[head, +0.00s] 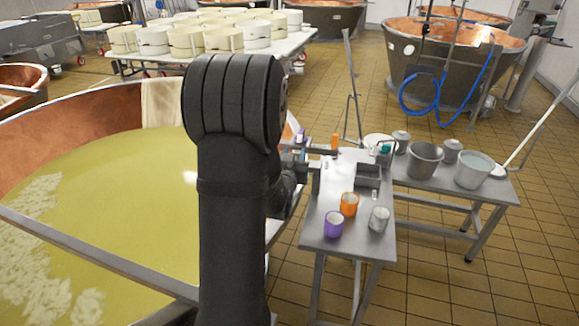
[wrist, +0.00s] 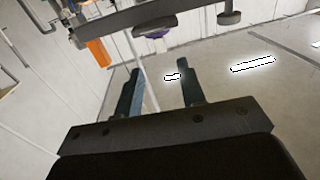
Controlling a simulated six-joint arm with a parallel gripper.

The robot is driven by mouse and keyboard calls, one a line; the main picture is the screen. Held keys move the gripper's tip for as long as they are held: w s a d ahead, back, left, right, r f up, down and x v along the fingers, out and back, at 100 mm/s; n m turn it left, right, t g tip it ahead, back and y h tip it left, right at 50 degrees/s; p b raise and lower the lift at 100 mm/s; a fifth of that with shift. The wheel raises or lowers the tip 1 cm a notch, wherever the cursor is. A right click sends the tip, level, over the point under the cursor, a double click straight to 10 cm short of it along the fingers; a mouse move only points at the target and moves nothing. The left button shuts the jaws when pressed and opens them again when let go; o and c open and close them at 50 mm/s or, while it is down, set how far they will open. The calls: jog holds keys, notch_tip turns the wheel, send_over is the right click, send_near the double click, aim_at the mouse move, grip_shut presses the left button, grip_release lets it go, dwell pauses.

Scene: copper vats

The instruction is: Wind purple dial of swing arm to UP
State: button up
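In the wrist view, a small purple part (wrist: 158,34), which looks like the purple dial, shows under a dark grey bar (wrist: 135,18) near the top. Any marking or its setting is too small to read. My gripper (wrist: 160,82) is open, with its two dark fingers apart and nothing between them. The purple part is beyond the fingertips and apart from them. In the head view a small purple spot (head: 301,136) shows just right of my arm, by the vat's rim. My arm hides much of that area, and my fingertips are hard to make out there.
An orange part (wrist: 98,52) hangs left of the purple one. In the head view a steel table (head: 318,238) holds a purple cup (head: 334,224), an orange cup (head: 349,204) and a grey cup (head: 379,219). The large copper vat (head: 60,121) lies left.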

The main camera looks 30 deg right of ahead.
aim_at(299, 139)
jog(key=v, duration=0.6)
jog(key=shift+w+d, duration=0.1)
dwell(0.3)
jog(key=x, duration=1.7)
jog(key=shift+w+d, duration=0.1)
